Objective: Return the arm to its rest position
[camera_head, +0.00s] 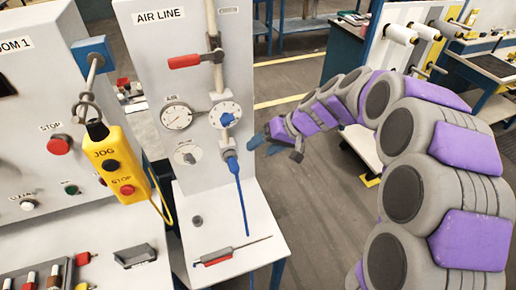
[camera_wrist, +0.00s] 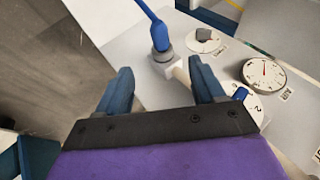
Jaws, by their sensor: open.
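My arm, grey and purple, curves in from the right of the head view. My gripper (camera_head: 264,137) is beside the air line panel (camera_head: 157,61), just right of the blue hose fitting (camera_head: 231,160). In the wrist view my gripper (camera_wrist: 160,88) has its two blue fingers spread wide with nothing held between them. The blue hose fitting (camera_wrist: 160,38) shows beyond the fingers, apart from them. The blue hose (camera_head: 241,205) hangs from the fitting toward the white shelf.
A red-handled valve (camera_head: 185,61) and gauges (camera_head: 177,115) are on the panel. A yellow pendant (camera_head: 120,170) hangs at left. A red-handled tool (camera_head: 217,256) lies on the shelf (camera_head: 262,228). A rack with white rolls (camera_head: 401,34) stands behind my arm. Open floor (camera_head: 300,190) lies between.

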